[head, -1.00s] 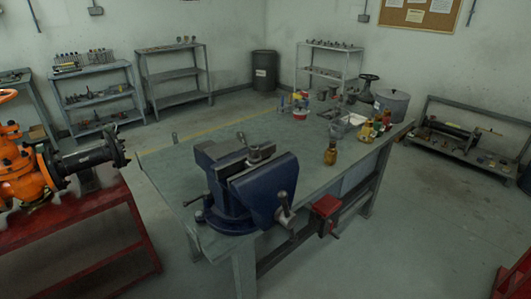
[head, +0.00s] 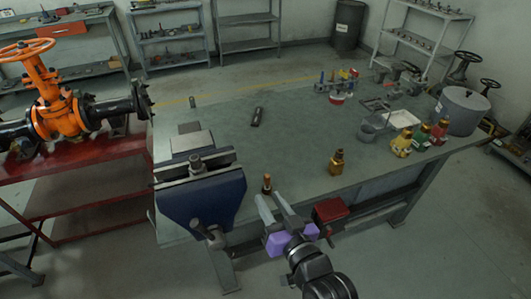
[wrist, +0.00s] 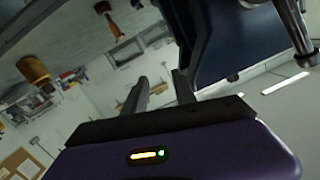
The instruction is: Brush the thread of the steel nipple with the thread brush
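The steel nipple (head: 196,163) appears as a short grey piece upright between the jaws of the blue vise (head: 205,200); its thread is too small to make out. A small upright piece with a copper-coloured top (head: 266,184) stands near the bench's front edge, right of the vise; I cannot tell whether it is the thread brush. My gripper (head: 274,202) is open and empty, just in front of this piece and right of the vise. In the wrist view its two fingers (wrist: 160,90) are apart with nothing between them.
A brown bottle (head: 337,163) stands to the right on the bench (head: 290,135). A dark cylinder (head: 257,116) lies behind. Trays, bottles and a grey pot (head: 462,110) crowd the right end. A red box (head: 331,210) is at the front edge. The bench middle is clear.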

